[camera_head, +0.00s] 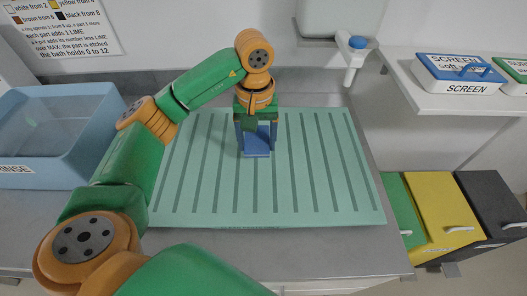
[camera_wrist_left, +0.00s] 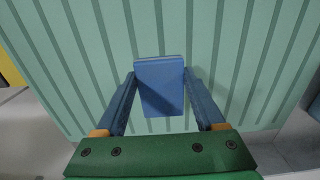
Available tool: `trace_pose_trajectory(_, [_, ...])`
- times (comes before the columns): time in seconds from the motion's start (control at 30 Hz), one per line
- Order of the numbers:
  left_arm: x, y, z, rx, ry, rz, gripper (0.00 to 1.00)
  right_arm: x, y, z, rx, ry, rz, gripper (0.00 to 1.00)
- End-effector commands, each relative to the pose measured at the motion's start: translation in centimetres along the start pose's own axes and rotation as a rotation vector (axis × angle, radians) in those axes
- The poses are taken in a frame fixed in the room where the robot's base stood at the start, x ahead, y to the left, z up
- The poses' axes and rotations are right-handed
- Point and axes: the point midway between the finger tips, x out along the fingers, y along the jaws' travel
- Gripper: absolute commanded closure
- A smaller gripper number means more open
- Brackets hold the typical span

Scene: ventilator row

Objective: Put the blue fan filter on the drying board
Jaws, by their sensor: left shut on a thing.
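The blue fan filter (camera_head: 256,145) is a small blue block between the fingers of my left gripper (camera_head: 256,140). The filter also shows in the left wrist view (camera_wrist_left: 160,85), where the gripper's two blue fingers (camera_wrist_left: 161,95) flank it on both sides. The gripper is shut on it and points down over the drying board (camera_head: 320,180), a pale green ribbed sheet on the counter. The filter is over the board's middle, towards the back. I cannot tell whether its lower edge touches the board. My right gripper is in neither view.
A blue rinse basin (camera_head: 50,135) stands left of the board. A tap (camera_head: 355,58) hangs behind it at the right. A shelf (camera_head: 450,100) at the right holds a blue-and-white screen box (camera_head: 462,75). Coloured bins (camera_head: 445,205) stand below the shelf. The board around the filter is clear.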

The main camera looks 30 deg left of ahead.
Motion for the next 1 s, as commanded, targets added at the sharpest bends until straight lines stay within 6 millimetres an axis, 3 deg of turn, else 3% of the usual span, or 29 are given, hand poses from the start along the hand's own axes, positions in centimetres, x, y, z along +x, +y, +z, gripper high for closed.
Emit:
trace_pose_trajectory(0.2, [2.2,1.6,-1.1,0.0,-0.003,-0.002,0.81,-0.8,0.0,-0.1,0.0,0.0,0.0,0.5])
trace_pose_trajectory(0.3, [4.0,1.5,-1.1,0.0,-0.005,-0.005,0.81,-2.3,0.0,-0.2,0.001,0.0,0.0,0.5])
trace_pose_trajectory(0.4, [5.2,1.6,-1.2,0.001,-0.001,-0.003,0.81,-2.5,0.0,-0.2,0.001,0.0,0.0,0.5])
trace_pose_trajectory(0.73, [5.9,1.6,-1.2,0.001,0.002,-0.001,0.81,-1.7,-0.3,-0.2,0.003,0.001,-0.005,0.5])
trace_pose_trajectory(0.77, [5.9,1.6,-1.2,0.001,0.002,-0.001,0.26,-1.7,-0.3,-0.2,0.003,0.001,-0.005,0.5])
trace_pose_trajectory(0.8, [5.8,1.6,-1.2,0.001,0.002,-0.001,0.15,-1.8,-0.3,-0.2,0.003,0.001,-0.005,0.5])
trace_pose_trajectory(0.87, [5.8,1.6,-1.2,0.001,0.001,-0.001,0.0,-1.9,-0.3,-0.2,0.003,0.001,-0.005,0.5])
trace_pose_trajectory(1.0, [5.7,1.6,-1.2,0.001,0.001,-0.001,0.0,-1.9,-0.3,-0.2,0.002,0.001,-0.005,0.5])
